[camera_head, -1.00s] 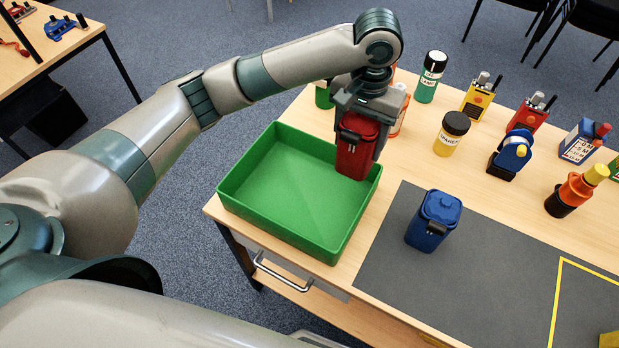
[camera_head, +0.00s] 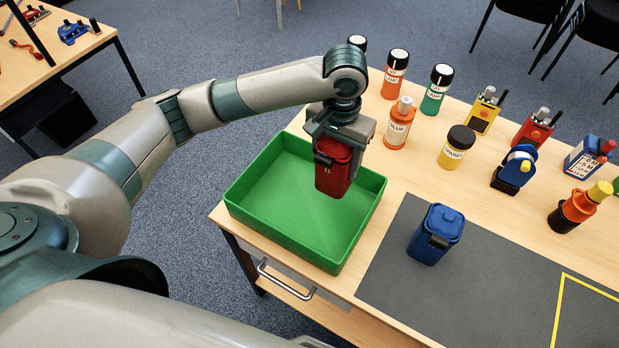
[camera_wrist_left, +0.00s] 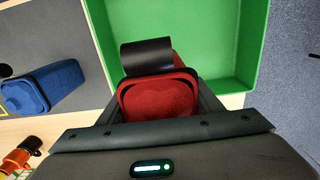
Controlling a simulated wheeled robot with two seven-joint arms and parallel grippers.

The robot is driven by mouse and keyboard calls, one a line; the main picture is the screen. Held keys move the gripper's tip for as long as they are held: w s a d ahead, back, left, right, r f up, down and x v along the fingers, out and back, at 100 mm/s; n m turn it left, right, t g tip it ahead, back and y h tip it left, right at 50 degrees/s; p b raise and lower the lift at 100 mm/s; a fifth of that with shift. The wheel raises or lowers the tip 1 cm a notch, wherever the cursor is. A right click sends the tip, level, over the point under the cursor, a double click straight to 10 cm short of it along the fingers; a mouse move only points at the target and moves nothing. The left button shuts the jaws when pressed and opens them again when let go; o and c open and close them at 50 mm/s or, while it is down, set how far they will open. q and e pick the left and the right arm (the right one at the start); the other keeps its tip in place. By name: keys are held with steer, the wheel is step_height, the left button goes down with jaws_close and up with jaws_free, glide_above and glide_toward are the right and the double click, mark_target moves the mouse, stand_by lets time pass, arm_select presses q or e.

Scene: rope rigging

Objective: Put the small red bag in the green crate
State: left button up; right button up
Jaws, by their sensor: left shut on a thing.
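The small red bag (camera_head: 331,178) is held upright in my left gripper (camera_head: 336,145), which is shut on it. In the head view the bag hangs over the right part of the green crate (camera_head: 262,232), apart from its floor as far as I can tell. In the left wrist view the red bag (camera_wrist_left: 158,97) sits between the fingers, with its black strap, and the green crate (camera_wrist_left: 190,22) lies beyond it. The crate's inside looks empty. My right gripper is not in view.
A blue bag (camera_head: 436,234) stands on the grey mat (camera_head: 400,285) right of the crate. Several bottles, such as the orange one (camera_head: 399,125), and radios (camera_head: 483,112) stand behind. A yellow line (camera_head: 590,283) marks the mat at right.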

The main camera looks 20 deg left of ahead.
arm_select(q)
steer(key=s+a+f+p, duration=0.1)
steer(key=s+a+f, duration=0.1)
steer(key=a, duration=0.3)
steer(key=shift+s+f, duration=0.15)
steer(key=shift+f, duration=0.55)
steer(key=shift+a, duration=0.1)
steer(key=shift+f, duration=0.1)
step_height(320, 180, down, 4)
steer(key=shift+r+p, duration=0.15)
steer(key=shift+p, duration=0.5)
